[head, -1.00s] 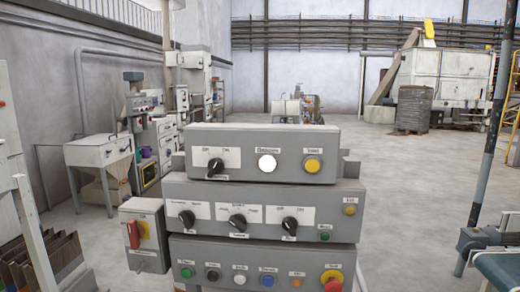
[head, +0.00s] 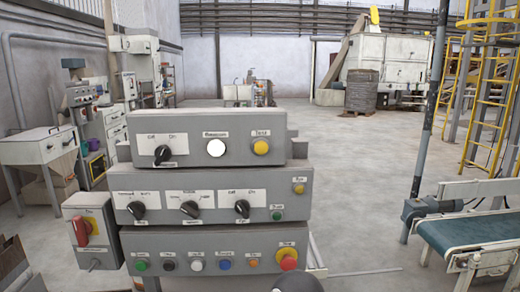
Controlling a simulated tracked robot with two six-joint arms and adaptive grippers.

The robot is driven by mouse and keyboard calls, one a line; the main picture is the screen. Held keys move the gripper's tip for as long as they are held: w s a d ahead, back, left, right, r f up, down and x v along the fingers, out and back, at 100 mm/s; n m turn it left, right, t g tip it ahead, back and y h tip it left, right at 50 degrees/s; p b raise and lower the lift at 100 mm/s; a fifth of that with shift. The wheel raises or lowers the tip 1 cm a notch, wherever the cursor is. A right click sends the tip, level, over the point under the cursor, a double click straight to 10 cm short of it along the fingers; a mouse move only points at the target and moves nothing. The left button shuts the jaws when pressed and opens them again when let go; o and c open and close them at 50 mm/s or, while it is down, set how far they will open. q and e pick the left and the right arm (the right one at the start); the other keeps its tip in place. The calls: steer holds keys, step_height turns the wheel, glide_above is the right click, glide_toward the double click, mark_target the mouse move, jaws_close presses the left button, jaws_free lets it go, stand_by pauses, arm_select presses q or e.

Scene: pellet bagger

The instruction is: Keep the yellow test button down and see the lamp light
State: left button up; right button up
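The control stand has three stacked grey boxes. On the top box (head: 200,125) are a black rotary switch (head: 162,154), a white round lamp or button (head: 216,148) and a yellow button (head: 261,147) at the right. Its labels are too small to read surely. The white round face looks bright, but I cannot tell whether it is lit. A smaller yellow button or lamp (head: 299,189) is on the middle box. Nothing touches either yellow one. Neither gripper shows; a dark rounded part, perhaps of my arm, shows at the bottom edge below the stand.
The middle box has several rotary switches and a green button (head: 277,215). The lower box has a row of buttons and a red mushroom button (head: 288,259). A red-handled switch box (head: 90,233) is at left.

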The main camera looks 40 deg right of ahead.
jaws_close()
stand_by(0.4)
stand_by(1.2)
